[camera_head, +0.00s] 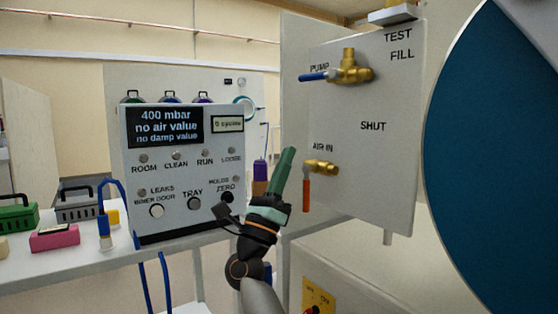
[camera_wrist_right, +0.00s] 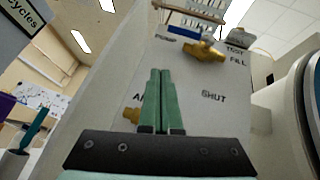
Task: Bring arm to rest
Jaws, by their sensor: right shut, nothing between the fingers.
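My right gripper (camera_head: 284,172) points upward in front of the valve panel (camera_head: 372,150), left of its lower valve. Its green fingers are together and hold nothing. In the right wrist view the shut fingers (camera_wrist_right: 161,75) stand in front of the same panel (camera_wrist_right: 205,118), below the upper brass valve. The upper brass valve (camera_head: 350,70) has a blue handle pointing left. The lower brass valve (camera_head: 318,166), marked AIR IN, has an orange handle hanging down. My left gripper is in neither view.
A control box (camera_head: 187,172) with a display reading 400 mbar stands on the bench (camera_head: 75,262), left of my gripper. A pink box (camera_head: 55,236) and a green crate (camera_head: 18,218) are at the far left. A large blue round surface (camera_head: 500,160) fills the right side.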

